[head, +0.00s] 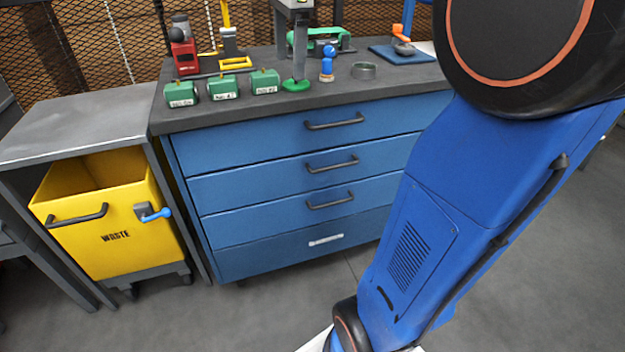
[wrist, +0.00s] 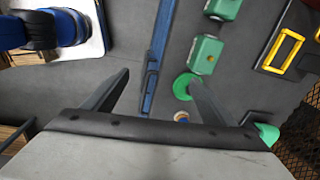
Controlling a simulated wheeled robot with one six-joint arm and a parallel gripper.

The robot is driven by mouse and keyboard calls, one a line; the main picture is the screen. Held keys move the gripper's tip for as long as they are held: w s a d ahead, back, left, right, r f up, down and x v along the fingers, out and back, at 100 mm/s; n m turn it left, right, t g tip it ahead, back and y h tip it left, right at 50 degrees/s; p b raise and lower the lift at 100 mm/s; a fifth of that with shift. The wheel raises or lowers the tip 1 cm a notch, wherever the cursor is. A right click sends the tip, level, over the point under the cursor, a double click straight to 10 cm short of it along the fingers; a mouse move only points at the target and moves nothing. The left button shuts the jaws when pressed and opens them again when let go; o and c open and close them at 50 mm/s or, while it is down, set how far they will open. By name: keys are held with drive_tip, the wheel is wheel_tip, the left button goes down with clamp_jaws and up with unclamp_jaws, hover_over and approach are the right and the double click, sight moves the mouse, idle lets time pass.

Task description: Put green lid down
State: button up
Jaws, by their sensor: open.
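The green lid (head: 296,86) is a round disc lying on the dark top of the blue drawer bench (head: 255,121), near its front edge. It also shows in the wrist view (wrist: 181,87), partly hidden by one finger. My gripper (head: 291,66) is over the bench's front edge, pointing down. In the wrist view my gripper (wrist: 158,77) has its fingers wide apart with nothing between them. Its right finger ends over or beside the lid; I cannot tell whether they touch. The lid is not between the fingers.
Labelled green boxes (head: 223,88) stand left of the lid. A blue-topped peg (head: 327,63) and a grey ring (head: 364,71) are close on its right. A red device (head: 184,52) and yellow stand (head: 232,47) are behind. A yellow waste bin (head: 113,224) stands left of the bench.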

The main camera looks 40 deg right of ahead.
drive_tip(key=s+a+f+n+t, duration=0.1)
drive_tip(key=s+a+f+n, duration=0.3)
drive_tip(key=s+f+n, duration=0.6)
drive_tip(key=s+a+f+n+t, duration=0.2)
drive_tip(key=s+a+f+n, duration=0.3)
drive_tip(key=s+f+n, duration=0.5)
wheel_tip(320, 180, down, 3)
drive_tip(key=shift+s+a+f, duration=0.2)
drive_tip(key=shift+s, duration=0.95)
